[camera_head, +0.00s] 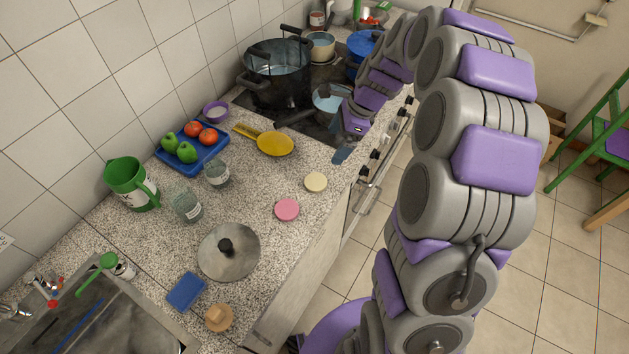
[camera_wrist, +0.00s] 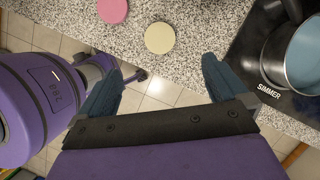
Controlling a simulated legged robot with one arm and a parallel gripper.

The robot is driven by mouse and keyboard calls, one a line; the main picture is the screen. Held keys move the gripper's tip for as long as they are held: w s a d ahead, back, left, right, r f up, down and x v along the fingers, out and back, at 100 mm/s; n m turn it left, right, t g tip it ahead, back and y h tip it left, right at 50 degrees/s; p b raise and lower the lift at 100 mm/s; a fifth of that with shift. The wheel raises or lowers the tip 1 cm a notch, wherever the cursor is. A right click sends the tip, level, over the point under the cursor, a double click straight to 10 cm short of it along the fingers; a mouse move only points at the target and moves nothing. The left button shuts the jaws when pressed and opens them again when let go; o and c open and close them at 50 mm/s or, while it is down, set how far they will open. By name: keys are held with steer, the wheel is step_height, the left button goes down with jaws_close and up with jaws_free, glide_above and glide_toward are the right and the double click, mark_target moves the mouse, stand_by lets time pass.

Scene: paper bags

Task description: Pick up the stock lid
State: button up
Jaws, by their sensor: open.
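The stock lid, a round grey metal lid (camera_head: 240,262) with a black knob (camera_head: 225,247), lies flat on the speckled counter near the sink in the head view. It is not in the wrist view. My gripper (camera_head: 343,154) is well away from it, up and to the right, near the counter's front edge by the stove. In the wrist view my gripper (camera_wrist: 160,88) has its two blue fingers spread wide, with nothing between them. The arm partly hides the gripper in the head view.
A pink disc (camera_head: 287,209) and a cream disc (camera_head: 316,182) lie between gripper and lid. A blue sponge (camera_head: 186,291), a wooden knob-like item (camera_head: 219,318) and glasses (camera_head: 187,205) surround the lid. A large dark pot (camera_head: 275,85) stands on the stove.

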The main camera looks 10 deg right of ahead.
steer(key=x, duration=0.4)
steer(key=b, duration=0.3)
glide_toward(316, 181)
steer(key=shift+w+d+f, duration=0.1)
steer(key=shift+w+f, duration=0.25)
steer(key=shift+f, duration=0.7)
steer(key=a+f, duration=0.2)
steer(key=a, duration=0.1)
step_height(316, 181, down, 3)
steer(key=shift+d+f+b, duration=0.15)
steer(key=shift+d+b, duration=0.05)
steer(key=shift+b, duration=0.75)
steer(key=shift+a, duration=0.55)
steer(key=c, duration=0.5)
steer(key=shift+d, duration=0.3)
steer(key=c, duration=0.6)
